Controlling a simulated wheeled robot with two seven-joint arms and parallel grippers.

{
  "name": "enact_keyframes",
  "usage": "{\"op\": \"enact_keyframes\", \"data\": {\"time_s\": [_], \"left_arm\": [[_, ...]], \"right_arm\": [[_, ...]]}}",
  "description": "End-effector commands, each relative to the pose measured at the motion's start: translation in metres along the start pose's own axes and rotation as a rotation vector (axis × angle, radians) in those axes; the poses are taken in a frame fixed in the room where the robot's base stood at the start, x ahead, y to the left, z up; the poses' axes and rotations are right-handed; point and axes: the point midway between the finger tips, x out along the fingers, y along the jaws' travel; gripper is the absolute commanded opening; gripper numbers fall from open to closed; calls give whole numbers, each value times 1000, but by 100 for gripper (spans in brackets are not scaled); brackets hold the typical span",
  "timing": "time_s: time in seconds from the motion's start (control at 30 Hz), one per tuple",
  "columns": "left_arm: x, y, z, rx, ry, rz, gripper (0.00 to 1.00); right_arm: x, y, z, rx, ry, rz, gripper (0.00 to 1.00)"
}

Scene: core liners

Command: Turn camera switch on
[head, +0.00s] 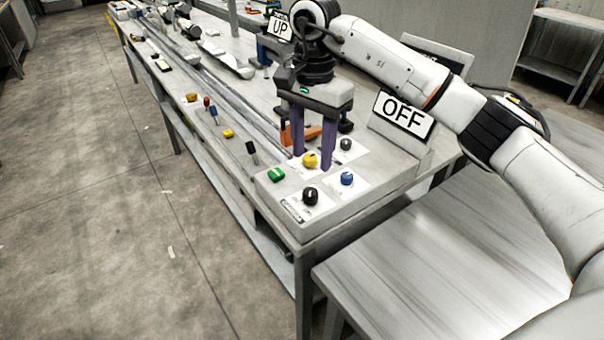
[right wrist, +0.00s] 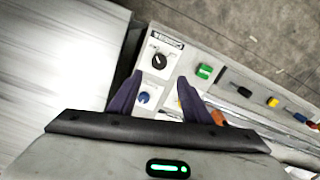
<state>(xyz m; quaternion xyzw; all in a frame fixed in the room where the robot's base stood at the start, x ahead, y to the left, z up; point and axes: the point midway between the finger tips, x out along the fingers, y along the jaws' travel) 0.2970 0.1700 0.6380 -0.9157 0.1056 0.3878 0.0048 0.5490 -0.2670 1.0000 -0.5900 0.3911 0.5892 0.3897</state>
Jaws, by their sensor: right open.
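A grey control box stands at the near end of the long bench, with a black knob (head: 310,196), a blue knob (head: 347,179), a yellow knob (head: 310,160), a dark grey knob (head: 346,145) and a green button (head: 276,175). The black knob (right wrist: 159,60) has a label strip (head: 292,212) beside it, too small to read. A sign (head: 402,113) behind the box reads OFF. My right gripper (head: 312,167) points down over the box, its purple fingers apart on either side of the yellow knob in the head view. It holds nothing. My left gripper is out of view.
The bench (head: 197,135) runs away to the back left with several coloured handles and switches along its edge. Another sign (head: 280,27) reads UP. A bare grey table (head: 450,265) stands at the near right.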

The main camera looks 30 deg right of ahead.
Motion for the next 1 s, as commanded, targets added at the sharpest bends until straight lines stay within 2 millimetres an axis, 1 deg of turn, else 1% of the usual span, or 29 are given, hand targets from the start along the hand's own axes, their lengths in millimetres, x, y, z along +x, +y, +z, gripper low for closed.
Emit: {"op": "enact_keyframes", "data": {"time_s": [0.17, 0.4, 0.53, 0.7, 0.97, 1.0], "left_arm": [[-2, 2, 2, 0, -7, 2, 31], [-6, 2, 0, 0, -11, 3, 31], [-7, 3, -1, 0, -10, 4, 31], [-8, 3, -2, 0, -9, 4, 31], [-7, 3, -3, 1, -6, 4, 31], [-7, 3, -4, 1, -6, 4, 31]], "right_arm": [[26, 2, 0, 0, 0, 6, 44], [70, 1, 1, 0, -2, 5, 44], [88, 1, 1, 0, -2, 3, 44], [98, 0, 1, 0, -2, 1, 44], [100, 0, 1, 0, -2, 0, 44], [100, 0, 1, 0, -2, 0, 39]]}}
